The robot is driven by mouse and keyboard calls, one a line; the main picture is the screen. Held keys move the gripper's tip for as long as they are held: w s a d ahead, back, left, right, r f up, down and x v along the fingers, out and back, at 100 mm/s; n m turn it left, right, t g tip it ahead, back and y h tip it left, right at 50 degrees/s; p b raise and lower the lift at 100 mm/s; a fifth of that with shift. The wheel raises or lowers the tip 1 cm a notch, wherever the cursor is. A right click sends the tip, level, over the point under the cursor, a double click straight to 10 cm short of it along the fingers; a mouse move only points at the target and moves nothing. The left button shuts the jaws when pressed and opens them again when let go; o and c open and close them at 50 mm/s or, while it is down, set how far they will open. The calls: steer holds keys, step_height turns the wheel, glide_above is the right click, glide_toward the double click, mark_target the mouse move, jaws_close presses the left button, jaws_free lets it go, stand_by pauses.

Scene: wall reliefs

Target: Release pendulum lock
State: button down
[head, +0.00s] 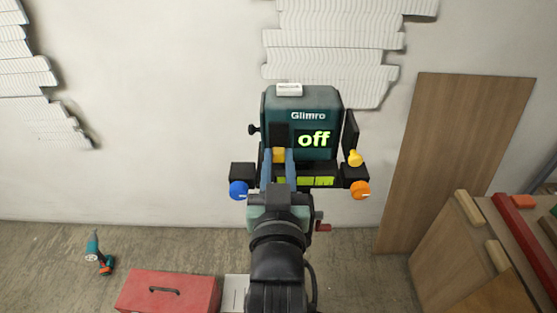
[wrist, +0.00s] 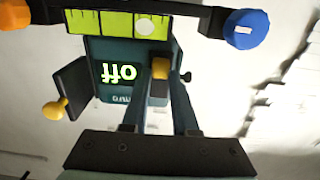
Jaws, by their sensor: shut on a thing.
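The dark teal Glimro device (head: 275,104) is in front of the wall, and its screen (head: 314,139) reads "off" in green. In the wrist view the screen (wrist: 118,72) appears upside down. A small yellow-orange block (head: 279,155) is on the device's front, left of and below the screen. My gripper (wrist: 160,68) is shut on this block, with one blue finger on each side. A dark flap (head: 350,130) stands out from the device's right side, with a yellow knob (head: 355,158) at its lower end. Whether the block is the pendulum lock cannot be told.
A green vial (head: 318,181) lies below the device, between a blue knob (head: 238,189) and an orange knob (head: 360,189). A red toolbox (head: 170,293) and a drill (head: 98,252) are on the floor at left. Wooden boards (head: 455,150) lean at right.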

stand_by(0.4)
step_height(320, 180, up, 4)
steer(key=p, duration=0.3)
steer(key=shift+r, duration=0.1)
steer(key=c, duration=0.7)
jaws_free()
steer(key=shift+s, duration=0.1)
